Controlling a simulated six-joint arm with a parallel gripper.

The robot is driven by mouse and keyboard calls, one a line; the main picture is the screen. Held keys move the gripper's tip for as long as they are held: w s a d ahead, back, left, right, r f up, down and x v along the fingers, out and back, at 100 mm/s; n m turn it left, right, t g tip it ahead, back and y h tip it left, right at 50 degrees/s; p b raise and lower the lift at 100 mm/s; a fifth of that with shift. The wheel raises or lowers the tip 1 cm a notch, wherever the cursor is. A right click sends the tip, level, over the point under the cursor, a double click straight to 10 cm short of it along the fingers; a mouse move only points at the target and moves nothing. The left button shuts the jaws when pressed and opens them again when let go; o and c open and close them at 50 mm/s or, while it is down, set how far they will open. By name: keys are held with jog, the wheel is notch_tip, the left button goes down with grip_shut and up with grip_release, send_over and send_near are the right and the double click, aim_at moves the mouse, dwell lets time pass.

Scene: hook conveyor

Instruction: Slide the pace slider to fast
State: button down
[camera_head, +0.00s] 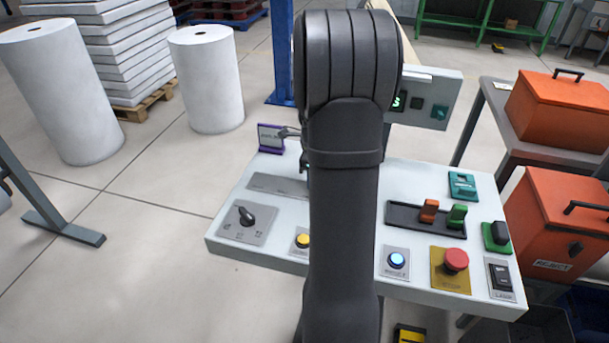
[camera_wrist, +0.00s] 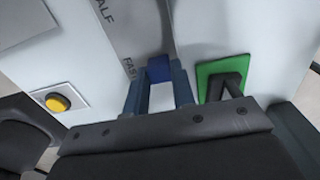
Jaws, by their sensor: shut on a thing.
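The pace slider's grey plate (camera_wrist: 140,30) crosses the top of the wrist view, with "HALF" and "FAST" printed along it. A small blue slider knob (camera_wrist: 160,68) sits beside the "FAST" label. My gripper (camera_wrist: 158,82) has its two blue-grey fingers around the knob, shut on it. In the head view part of a grey plate (camera_head: 277,186) shows left of my arm, on the white panel. My arm hides the gripper and the knob there.
A yellow button (camera_wrist: 57,102) lies left of my gripper and a green plate with a black handle (camera_wrist: 222,84) lies close on its right. On the panel are a rotary knob (camera_head: 246,216), a blue button (camera_head: 397,260) and a red stop button (camera_head: 456,260).

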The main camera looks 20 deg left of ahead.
jog(key=shift+d, duration=0.25)
jog(key=c, duration=1.2)
grip_release()
jog(key=shift+r, duration=0.1)
notch_tip(320, 180, up, 17)
jog(key=shift+r, duration=0.15)
notch_tip(320, 180, down, 18)
jog(key=shift+a+r, duration=0.1)
jog(key=shift+r, duration=0.15)
jog(key=shift+a, duration=0.1)
jog(key=shift+r, duration=0.15)
